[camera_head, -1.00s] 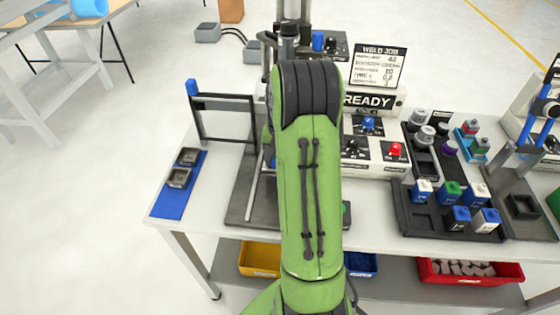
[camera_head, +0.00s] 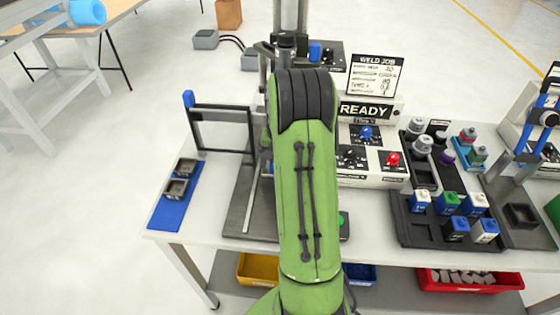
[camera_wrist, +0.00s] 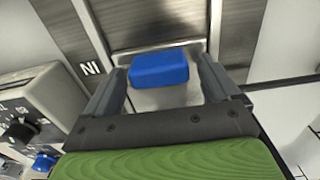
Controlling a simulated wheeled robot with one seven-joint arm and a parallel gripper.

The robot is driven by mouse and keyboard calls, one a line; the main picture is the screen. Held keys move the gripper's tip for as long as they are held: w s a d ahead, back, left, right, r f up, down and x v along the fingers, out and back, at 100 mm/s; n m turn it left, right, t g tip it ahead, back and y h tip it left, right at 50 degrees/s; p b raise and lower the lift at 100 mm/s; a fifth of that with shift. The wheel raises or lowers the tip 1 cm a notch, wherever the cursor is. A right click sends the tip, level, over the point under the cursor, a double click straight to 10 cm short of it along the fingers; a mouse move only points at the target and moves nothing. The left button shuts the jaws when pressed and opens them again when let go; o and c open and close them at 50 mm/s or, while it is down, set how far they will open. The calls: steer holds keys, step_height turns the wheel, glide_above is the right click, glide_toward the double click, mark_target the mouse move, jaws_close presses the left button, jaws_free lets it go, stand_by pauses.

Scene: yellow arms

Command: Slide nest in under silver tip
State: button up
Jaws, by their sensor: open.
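In the wrist view a blue block (camera_wrist: 160,68) sits on a silver metal plate (camera_wrist: 165,98), which looks like the nest. My gripper (camera_wrist: 161,72) is open, with one finger on each side of the block. The left finger is close to it; I cannot tell whether either finger touches. In the head view my green arm hides the gripper and the block. A dark base plate with a light rail (camera_head: 248,195) shows left of my arm. I cannot make out the silver tip in either view.
A welder panel with a READY sign (camera_head: 366,109) and knobs stands right of my arm. A dark frame with a blue end (camera_head: 221,108) stands at the left, by a blue strip (camera_head: 169,213) with two small dark trays. A parts tray (camera_head: 419,240) is farther right.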

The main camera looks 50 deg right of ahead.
step_height(320, 180, up, 16)
steer(key=p, duration=0.3)
steer(key=shift+p, duration=0.4)
steer(key=shift+a+f, duration=0.1)
steer(key=s+a+r+n+t, duration=0.1)
steer(key=a+r+n, duration=0.3)
steer(key=a, duration=0.5)
steer(key=s+a+r+n+t, duration=0.1)
steer(key=s+a+n+t, duration=0.3)
steer(key=s+a, duration=1.2)
steer(key=a+n, duration=0.2)
steer(key=shift+a+r+t, duration=0.15)
steer(key=shift+a+t, duration=0.15)
steer(key=shift+c, duration=0.3)
